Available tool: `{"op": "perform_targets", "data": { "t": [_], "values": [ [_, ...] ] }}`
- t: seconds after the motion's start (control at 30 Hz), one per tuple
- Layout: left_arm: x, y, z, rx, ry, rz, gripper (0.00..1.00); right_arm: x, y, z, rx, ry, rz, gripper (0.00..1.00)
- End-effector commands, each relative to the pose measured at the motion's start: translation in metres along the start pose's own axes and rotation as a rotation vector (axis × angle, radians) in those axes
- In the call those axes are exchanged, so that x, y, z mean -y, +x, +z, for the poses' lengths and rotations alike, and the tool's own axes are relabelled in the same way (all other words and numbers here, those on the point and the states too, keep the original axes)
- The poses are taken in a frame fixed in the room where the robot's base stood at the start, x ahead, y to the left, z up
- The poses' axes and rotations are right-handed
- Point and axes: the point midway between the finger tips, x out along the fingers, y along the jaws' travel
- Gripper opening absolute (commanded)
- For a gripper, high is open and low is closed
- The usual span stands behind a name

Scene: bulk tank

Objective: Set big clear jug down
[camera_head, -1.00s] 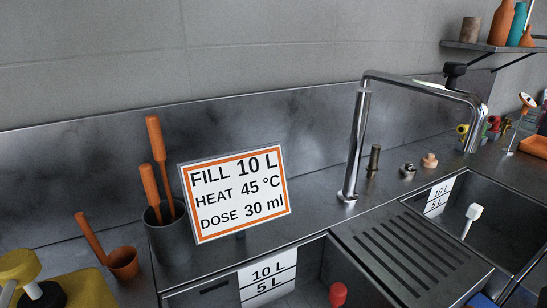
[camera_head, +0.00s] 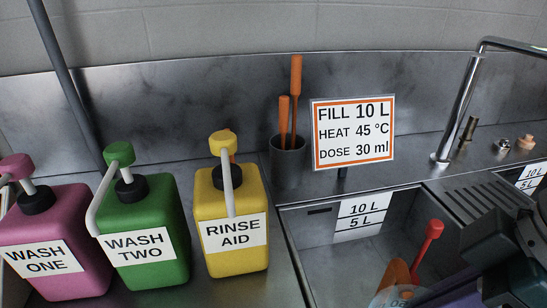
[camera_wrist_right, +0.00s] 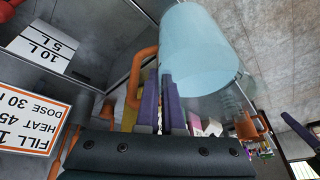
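The big clear jug (camera_wrist_right: 205,50) fills the upper middle of the right wrist view as a pale blue see-through cylinder. An orange handle shows beside it. My right gripper (camera_wrist_right: 164,82) has its fingers close together at the jug's handle side and looks shut on it; the exact contact is hard to see. In the head view, only the top of a clear rounded vessel (camera_head: 392,297) shows at the bottom edge, before the left sink basin, partly hidden by my dark right arm. What is under the jug is out of view. My left gripper is not in view.
The left sink basin (camera_head: 302,238) has a 10 L / 5 L label and a red-knobbed stick (camera_head: 433,230). Pink (camera_head: 58,245), green (camera_head: 150,235) and yellow (camera_head: 230,200) pump bottles stand left. A sign (camera_head: 352,132), grey tool cup (camera_head: 288,165) and tap (camera_head: 455,115) stand behind.

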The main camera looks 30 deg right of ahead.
Motion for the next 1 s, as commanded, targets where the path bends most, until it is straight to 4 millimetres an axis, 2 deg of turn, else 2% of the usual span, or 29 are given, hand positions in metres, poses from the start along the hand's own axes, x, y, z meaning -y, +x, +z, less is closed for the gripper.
{"op": "perform_targets", "data": {
  "t": [0.7, 0.83, 1.0],
  "values": [
    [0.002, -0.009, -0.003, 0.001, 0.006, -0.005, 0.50, 0.024, 0.055, -0.140, -0.010, -0.003, -0.008, 0.00],
    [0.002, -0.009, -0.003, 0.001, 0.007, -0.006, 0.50, 0.025, 0.062, -0.155, -0.007, -0.003, -0.006, 0.00],
    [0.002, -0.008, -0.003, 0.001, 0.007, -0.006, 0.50, 0.026, 0.068, -0.159, -0.004, -0.003, -0.006, 0.00]
  ]
}}
